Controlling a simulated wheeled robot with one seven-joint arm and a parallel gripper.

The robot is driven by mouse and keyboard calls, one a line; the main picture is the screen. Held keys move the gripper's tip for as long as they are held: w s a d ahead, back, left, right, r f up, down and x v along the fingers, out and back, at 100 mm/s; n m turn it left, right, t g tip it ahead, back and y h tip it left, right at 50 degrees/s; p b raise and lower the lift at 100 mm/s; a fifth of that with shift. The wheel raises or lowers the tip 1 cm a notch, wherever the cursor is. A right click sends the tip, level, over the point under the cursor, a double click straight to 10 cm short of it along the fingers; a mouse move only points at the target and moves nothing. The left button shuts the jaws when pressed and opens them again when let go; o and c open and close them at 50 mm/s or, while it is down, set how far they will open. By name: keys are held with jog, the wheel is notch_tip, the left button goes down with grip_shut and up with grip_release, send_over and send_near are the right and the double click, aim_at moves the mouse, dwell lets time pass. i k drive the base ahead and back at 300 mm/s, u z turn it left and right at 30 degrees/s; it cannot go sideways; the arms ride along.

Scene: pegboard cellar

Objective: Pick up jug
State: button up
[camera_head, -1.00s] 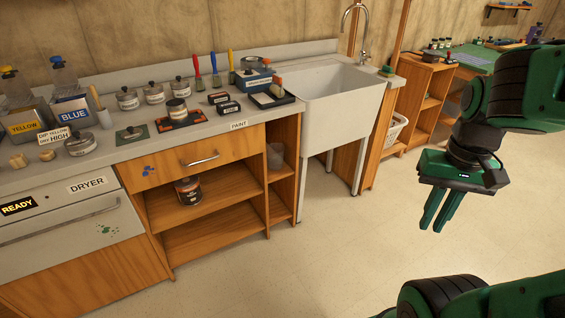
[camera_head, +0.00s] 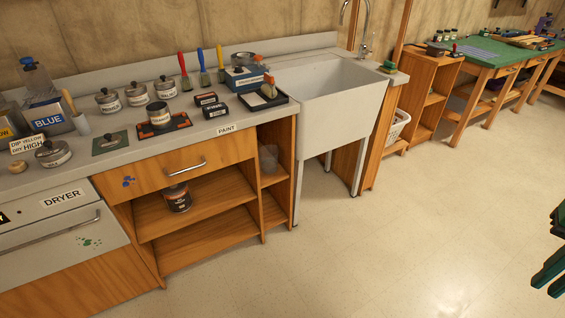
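My gripper (camera_head: 546,284) is at the right edge of the view, cut off by the frame. Its green fingers point down over open floor with a gap between them, and nothing shows between them. It is far to the right of the container and apart from it.
The counter (camera_head: 326,41) above holds tins, brushes, a paint tray and small boxes. A paint can (camera_head: 177,195) stands on the wider shelf to the left. A white sink (camera_head: 345,107) juts out right of the compartment. The floor (camera_head: 400,240) in front is clear.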

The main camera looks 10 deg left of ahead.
aim_at(268, 158)
jog(key=z, duration=0.05)
jog(key=i, duration=1)
jog(key=u, duration=0.05)
